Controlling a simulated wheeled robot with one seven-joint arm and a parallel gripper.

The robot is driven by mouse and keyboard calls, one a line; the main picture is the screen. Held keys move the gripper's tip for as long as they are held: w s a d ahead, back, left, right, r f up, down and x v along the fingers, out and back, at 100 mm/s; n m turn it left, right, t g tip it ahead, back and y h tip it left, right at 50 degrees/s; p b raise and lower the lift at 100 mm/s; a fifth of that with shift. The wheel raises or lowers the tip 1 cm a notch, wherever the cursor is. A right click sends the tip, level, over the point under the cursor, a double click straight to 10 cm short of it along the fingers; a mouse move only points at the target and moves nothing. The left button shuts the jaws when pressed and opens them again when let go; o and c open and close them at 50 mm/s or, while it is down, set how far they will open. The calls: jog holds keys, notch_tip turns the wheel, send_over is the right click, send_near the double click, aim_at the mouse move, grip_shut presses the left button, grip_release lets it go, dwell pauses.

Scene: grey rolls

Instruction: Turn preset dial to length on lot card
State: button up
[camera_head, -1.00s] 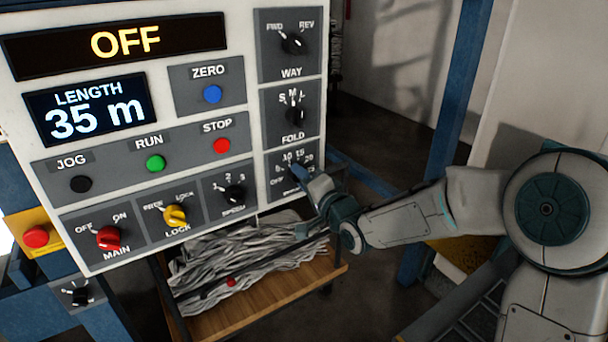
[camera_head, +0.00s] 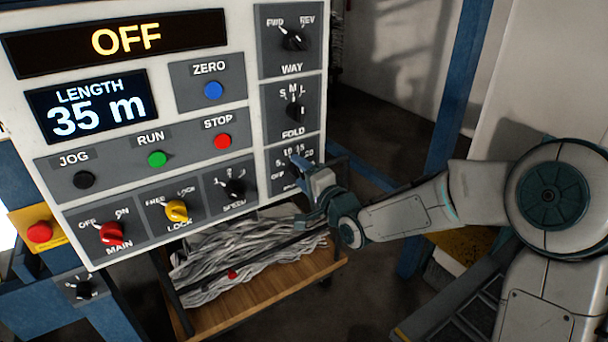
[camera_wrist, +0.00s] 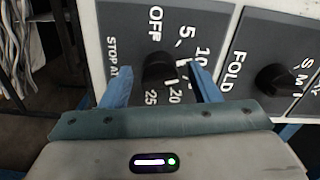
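The preset dial (camera_wrist: 158,68) is a black knob on a grey plate, with OFF, 5, 10, 20 and 25 readable around it in the wrist view. A label beside it begins "STOP AT". My gripper (camera_wrist: 164,82) has its two blue fingers apart, one on each side of the knob, with visible gaps. I cannot tell which number the knob points to. In the head view my gripper (camera_head: 298,166) reaches the panel's lower right plate and covers most of the dial. The length display (camera_head: 91,106) reads 35 m. The lot card is not in view.
The fold dial (camera_head: 295,110) sits directly above, and the speed dial (camera_head: 234,188) to the left. Red main (camera_head: 112,234) and yellow lock (camera_head: 177,211) knobs line the panel's bottom. A wooden cart (camera_head: 262,296) with grey material stands below. A blue post (camera_head: 453,110) stands right.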

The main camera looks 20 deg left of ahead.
jog(key=shift+d, duration=0.15)
jog(key=v, duration=1.3)
jog(key=shift+s+b, duration=0.3)
jog(key=shift+b, duration=0.1)
jog(key=shift+d, duration=0.1)
